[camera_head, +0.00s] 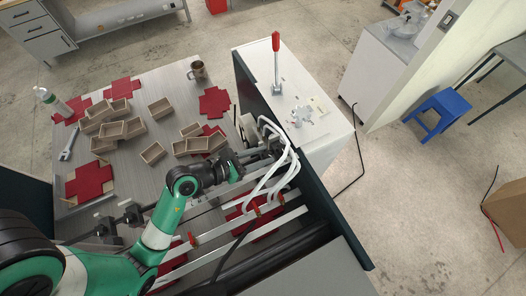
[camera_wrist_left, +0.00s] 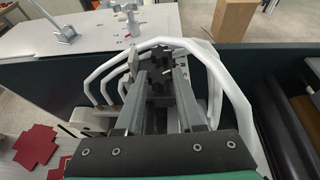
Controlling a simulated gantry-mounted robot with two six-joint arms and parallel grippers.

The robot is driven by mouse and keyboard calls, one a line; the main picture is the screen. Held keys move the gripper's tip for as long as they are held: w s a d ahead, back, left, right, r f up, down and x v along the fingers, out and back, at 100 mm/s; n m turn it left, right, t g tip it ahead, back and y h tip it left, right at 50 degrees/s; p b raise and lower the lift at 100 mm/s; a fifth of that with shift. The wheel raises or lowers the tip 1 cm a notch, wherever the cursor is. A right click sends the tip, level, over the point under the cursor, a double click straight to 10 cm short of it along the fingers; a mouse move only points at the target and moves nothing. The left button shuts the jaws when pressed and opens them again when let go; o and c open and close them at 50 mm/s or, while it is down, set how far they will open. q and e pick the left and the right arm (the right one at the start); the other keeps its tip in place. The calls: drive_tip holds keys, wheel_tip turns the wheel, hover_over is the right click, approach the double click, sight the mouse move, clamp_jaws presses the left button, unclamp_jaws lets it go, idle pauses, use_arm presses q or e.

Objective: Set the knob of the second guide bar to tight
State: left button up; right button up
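Silver guide bars (camera_head: 215,232) run across the lower middle of the head view. Small red knobs sit on them, one (camera_head: 257,211) near the white hoses and one (camera_head: 192,240) further left. I cannot tell which bar counts as second, or how the knobs are set. My left gripper (camera_head: 270,151) reaches in beside the dark panel, next to the white hoses. In the left wrist view its two grey fingers (camera_wrist_left: 160,98) stand apart. A dark notched part (camera_wrist_left: 158,68) shows beyond or between the fingertips; I cannot tell whether they touch it. My right gripper is not in view.
White hoses (camera_head: 279,170) arch close around the left gripper. A dark panel (camera_head: 318,196) stands to its right, with a white cabinet (camera_head: 318,130) and red-handled lever (camera_head: 276,57) behind.

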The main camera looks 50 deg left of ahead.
use_arm(q)
clamp_jaws()
drive_tip(key=shift+a+r+m+h, duration=0.1)
drive_tip(key=shift+m+h, duration=0.2)
drive_tip(key=shift+h, duration=0.1)
drive_tip(key=shift+w+a+m+g+h, duration=0.1)
drive_tip(key=shift+m+g+h, duration=0.05)
drive_tip(key=shift+m+h, duration=0.45)
drive_tip(key=shift+a+m+g+h, duration=0.1)
drive_tip(key=shift+m+g+h, duration=0.05)
drive_tip(key=shift+m+h, duration=0.4)
drive_tip(key=shift+w+a+m+g+h+b, duration=0.15)
drive_tip(key=shift+m+g+h+b, duration=0.65)
drive_tip(key=shift+m+h, duration=0.75)
drive_tip(key=shift+h, duration=0.3)
drive_tip(key=shift+o, duration=1.6)
unclamp_jaws()
drive_tip(key=shift+g, duration=0.3)
